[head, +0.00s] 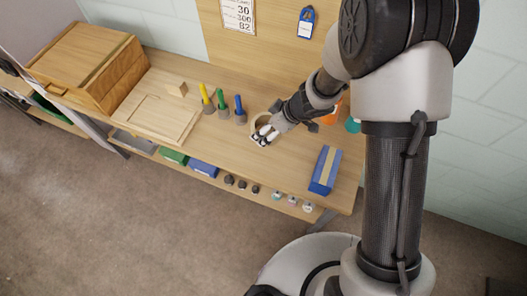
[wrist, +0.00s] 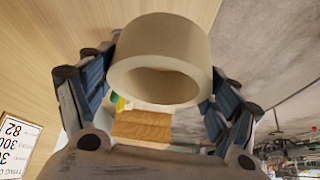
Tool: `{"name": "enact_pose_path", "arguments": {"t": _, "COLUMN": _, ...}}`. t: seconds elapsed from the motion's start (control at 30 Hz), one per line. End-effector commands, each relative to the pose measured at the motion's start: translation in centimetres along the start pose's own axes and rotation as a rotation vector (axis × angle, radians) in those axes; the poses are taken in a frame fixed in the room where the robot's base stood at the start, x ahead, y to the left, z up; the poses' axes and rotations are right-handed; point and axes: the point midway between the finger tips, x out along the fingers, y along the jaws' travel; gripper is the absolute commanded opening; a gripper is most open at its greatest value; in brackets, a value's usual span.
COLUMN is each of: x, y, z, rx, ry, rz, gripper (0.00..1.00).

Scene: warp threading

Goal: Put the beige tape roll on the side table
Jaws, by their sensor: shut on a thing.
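The beige tape roll (wrist: 160,50) fills the upper middle of the wrist view, its round opening facing the camera. My gripper (wrist: 165,75) has a finger on each side of the roll and is shut on it. In the head view my gripper (head: 264,135) is over the front half of the wooden workbench (head: 275,170), and the beige tape roll (head: 260,121) shows only partly behind the fingers. I cannot tell whether the roll touches the bench top. I cannot make out which surface is the side table.
Yellow, green and blue markers (head: 222,104) stand left of my gripper. A blue box (head: 325,170) lies to its right. A wooden tray (head: 155,115) and a wooden bread box (head: 90,65) are farther left. An orange object (head: 332,112) is partly hidden behind my arm.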

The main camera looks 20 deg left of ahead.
Motion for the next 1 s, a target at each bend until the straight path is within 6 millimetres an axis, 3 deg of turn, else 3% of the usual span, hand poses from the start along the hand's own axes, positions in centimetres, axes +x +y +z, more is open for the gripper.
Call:
{"name": "enact_pose_path", "arguments": {"t": 0.03, "x": 2.0, "y": -0.1, "z": 1.2, "rx": 0.002, "ry": -0.002, "rz": -0.002, "gripper": 0.55}}
{"name": "enact_pose_path", "arguments": {"t": 0.1, "x": 3.8, "y": 0.0, "z": 2.2, "rx": 0.003, "ry": -0.002, "rz": -0.001, "gripper": 0.55}}
{"name": "enact_pose_path", "arguments": {"t": 0.4, "x": 10.2, "y": 0.0, "z": 5.9, "rx": 0.003, "ry": -0.002, "rz": 0.000, "gripper": 0.55}}
{"name": "enact_pose_path", "arguments": {"t": 0.73, "x": 12.4, "y": 0.1, "z": 7.2, "rx": 0.002, "ry": 0.000, "rz": 0.002, "gripper": 0.55}}
{"name": "enact_pose_path", "arguments": {"t": 1.0, "x": 15.5, "y": 0.1, "z": 9.0, "rx": 0.002, "ry": 0.000, "rz": 0.002, "gripper": 0.55}}
